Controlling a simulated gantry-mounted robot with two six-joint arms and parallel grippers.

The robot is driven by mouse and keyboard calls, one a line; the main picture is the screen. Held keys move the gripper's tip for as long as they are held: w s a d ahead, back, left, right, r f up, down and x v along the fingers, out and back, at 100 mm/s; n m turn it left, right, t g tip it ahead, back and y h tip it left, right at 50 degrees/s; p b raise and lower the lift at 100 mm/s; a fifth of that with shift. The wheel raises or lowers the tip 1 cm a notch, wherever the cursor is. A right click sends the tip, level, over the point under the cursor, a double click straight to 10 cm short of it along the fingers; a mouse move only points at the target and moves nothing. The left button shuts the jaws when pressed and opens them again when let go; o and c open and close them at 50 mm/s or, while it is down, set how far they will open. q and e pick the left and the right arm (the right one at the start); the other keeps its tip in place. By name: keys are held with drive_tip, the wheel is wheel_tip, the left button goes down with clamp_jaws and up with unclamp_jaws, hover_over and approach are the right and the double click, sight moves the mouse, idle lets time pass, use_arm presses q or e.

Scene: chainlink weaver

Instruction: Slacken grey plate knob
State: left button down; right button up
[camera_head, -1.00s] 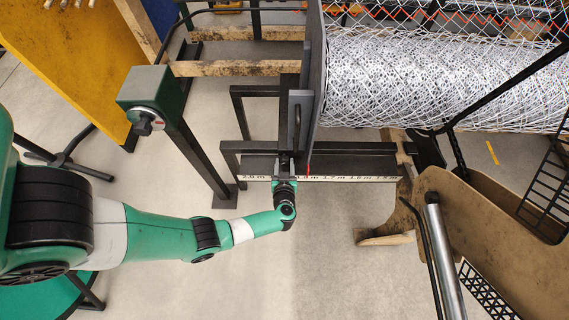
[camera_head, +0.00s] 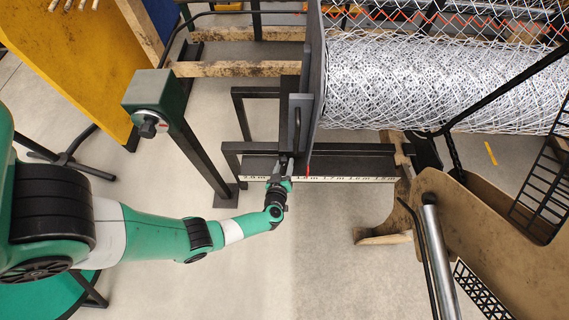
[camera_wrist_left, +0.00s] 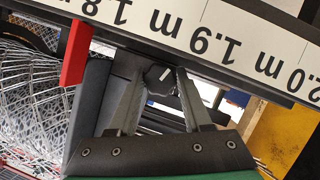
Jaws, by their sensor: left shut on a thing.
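The grey plate (camera_head: 314,80) stands upright at the left end of the wire mesh roll in the head view. Its dark knob (camera_wrist_left: 160,79), with a white line on its face, shows below the ruler in the left wrist view. My left gripper (camera_head: 284,170) reaches the bottom of the plate's bracket from the front and is tilted. In the left wrist view, my left gripper (camera_wrist_left: 162,82) has its two fingers on either side of the knob, shut on it. The knob is mostly hidden in the head view. My right gripper is out of view.
A ruler (camera_head: 345,179) runs along the front rail, with a red pointer (camera_wrist_left: 75,53) beside the plate. A green post box (camera_head: 155,92) with a black knob stands left. A brown panel (camera_head: 500,250) is at right. Floor in front is clear.

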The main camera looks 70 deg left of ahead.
use_arm(q)
drive_tip(key=shift+n+t, duration=0.4)
drive_tip(key=shift+n, duration=0.4)
drive_tip(key=shift+c, duration=1.8)
unclamp_jaws()
drive_tip(key=shift+s+d+r, duration=0.2)
drive_tip(key=shift+d, duration=0.05)
drive_tip(key=p+v, duration=0.5)
drive_tip(key=v, duration=0.6)
drive_tip(key=shift+p, duration=0.4)
